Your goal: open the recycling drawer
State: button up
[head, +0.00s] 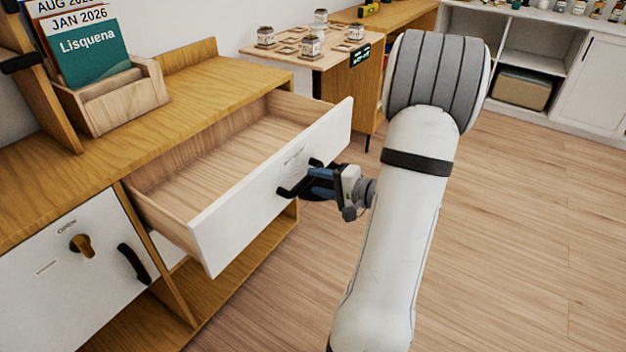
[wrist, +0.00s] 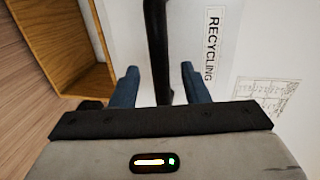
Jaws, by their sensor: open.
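The recycling drawer (head: 255,200) is pulled well out of the wooden cabinet, and its bare wooden inside shows empty. Its white front reads "RECYCLING" in the wrist view (wrist: 230,45). The drawer's black bar handle (head: 288,188) is on the front; in the wrist view the handle (wrist: 158,50) runs between the two blue fingers. My gripper (head: 315,185) is at the handle, and in the wrist view my gripper (wrist: 160,88) is open, with a gap on each side of the bar. The fingertips are partly hidden by the handle in the head view.
Left of the drawer is a white cabinet door (head: 60,285) with a brass knob and black handle. A wooden box with cards (head: 115,100) stands on the cabinet top. A small table with jars (head: 310,58) stands behind. The floor (head: 520,230) at right is clear.

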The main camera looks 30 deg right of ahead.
jog(key=v, duration=0.5)
jog(key=shift+s+p, duration=0.2)
jog(key=shift+p, duration=0.15)
jog(key=shift+r, duration=0.1)
jog(key=s+a+r+n+g+y+p, duration=0.15)
jog(key=a+r+n+g+p, duration=0.25)
jog(key=a+r+g+p, duration=0.45)
jog(key=s+a+r+n+g+y+p, duration=0.1)
jog(key=s+a+r+n+g+p, duration=0.3)
jog(key=a+r, duration=0.55)
jog(key=s+a+r+n+h+p, duration=0.2)
jog(key=s+a+r+h+p, duration=0.1)
jog(key=r+p, duration=0.3)
jog(key=s+a+r+n+h+p, duration=0.2)
jog(key=a+r+n+h+p, duration=0.1)
jog(key=r+h+p, duration=0.3)
notch_tip(320, 180, up, 2)
jog(key=shift+s+r+t+p, duration=0.1)
jog(key=shift+s+t+p, duration=0.35)
jog(key=shift+p, duration=0.2)
